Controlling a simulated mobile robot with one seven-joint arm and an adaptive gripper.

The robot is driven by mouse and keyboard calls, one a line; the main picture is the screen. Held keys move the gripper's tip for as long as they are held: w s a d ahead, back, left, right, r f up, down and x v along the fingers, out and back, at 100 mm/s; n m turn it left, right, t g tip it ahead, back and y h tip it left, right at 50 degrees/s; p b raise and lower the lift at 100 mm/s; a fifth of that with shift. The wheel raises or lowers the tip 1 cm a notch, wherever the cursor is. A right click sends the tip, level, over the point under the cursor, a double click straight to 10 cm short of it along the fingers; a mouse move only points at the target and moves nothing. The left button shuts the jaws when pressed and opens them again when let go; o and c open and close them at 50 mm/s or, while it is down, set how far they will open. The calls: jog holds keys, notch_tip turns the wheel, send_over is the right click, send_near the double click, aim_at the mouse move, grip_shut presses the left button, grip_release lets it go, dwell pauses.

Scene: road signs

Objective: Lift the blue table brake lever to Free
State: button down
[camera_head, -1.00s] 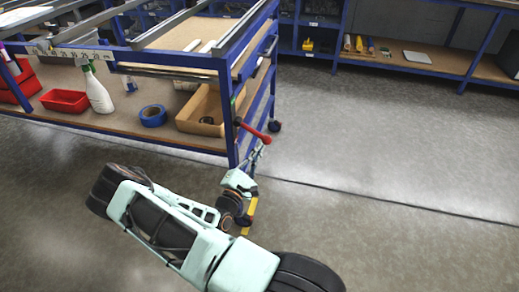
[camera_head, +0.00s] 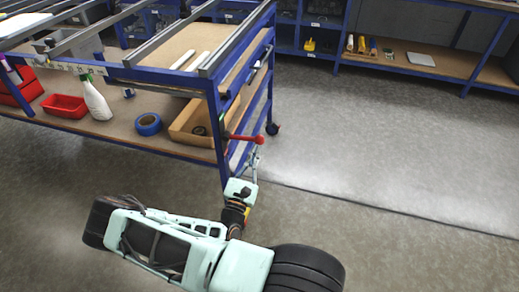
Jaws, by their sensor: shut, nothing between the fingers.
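The blue table (camera_head: 212,125) stands at the left. Its brake lever (camera_head: 245,138) is a red bar with a round knob at its right end, mounted on the near right corner leg. The lever points right and is about level. A small green mark (camera_head: 222,116) is on the leg just above the lever's pivot. My gripper (camera_head: 256,151) is shut and empty, upright directly beneath the knob end of the lever. It looks to be touching the lever from below, but the fingertips are too small to be sure.
The table's lower shelf holds a red bin (camera_head: 65,106), a spray bottle (camera_head: 97,100), blue tape (camera_head: 148,124) and a cardboard box (camera_head: 190,125). A blue workbench (camera_head: 430,65) stands at the back right. The floor (camera_head: 390,150) to the right is clear.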

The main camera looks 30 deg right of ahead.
aim_at(257, 139)
notch_tip(257, 139, up, 3)
jog(key=n+p, duration=0.1)
jog(key=n, duration=0.1)
jog(key=n+t+p, duration=0.1)
jog(key=shift+d+r+n+y+p, duration=0.1)
jog(key=shift+r+n+y+p, duration=0.1)
jog(key=shift+n+y+p, duration=0.2)
jog(key=p, duration=0.1)
jog(key=r+n+p, duration=0.1)
jog(key=r+n+t+p, duration=0.1)
jog(key=shift+w+a+y, duration=0.25)
jog(key=shift+a+y, duration=0.05)
jog(key=shift+y, duration=0.1)
jog(key=shift+r, duration=0.1)
